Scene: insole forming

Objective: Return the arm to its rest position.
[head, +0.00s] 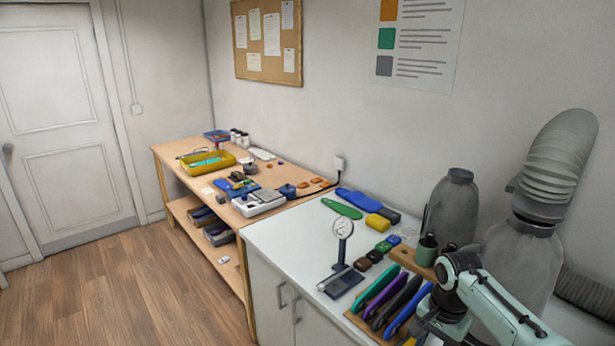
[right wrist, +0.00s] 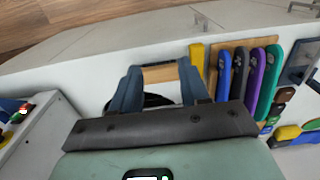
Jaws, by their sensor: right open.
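My right arm (head: 495,305) comes in from the lower right in the head view, over the front right of the white cabinet top (head: 290,238). My right gripper (right wrist: 160,78) is open in the right wrist view, its two blue-grey fingers apart. A wooden strip (right wrist: 160,74) and a dark shape show between the fingers; I cannot tell whether anything touches them. In the head view the gripper is partly cut off by the bottom edge. My left gripper is in neither view.
A wooden rack of coloured insoles (head: 382,300) lies close left of my right arm. A dial gauge on a stand (head: 342,240) is further left. A grey bottle-shaped vessel (head: 452,208) and a machine with a ribbed hose (head: 560,150) stand behind. A wooden bench (head: 290,203) extends to the left.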

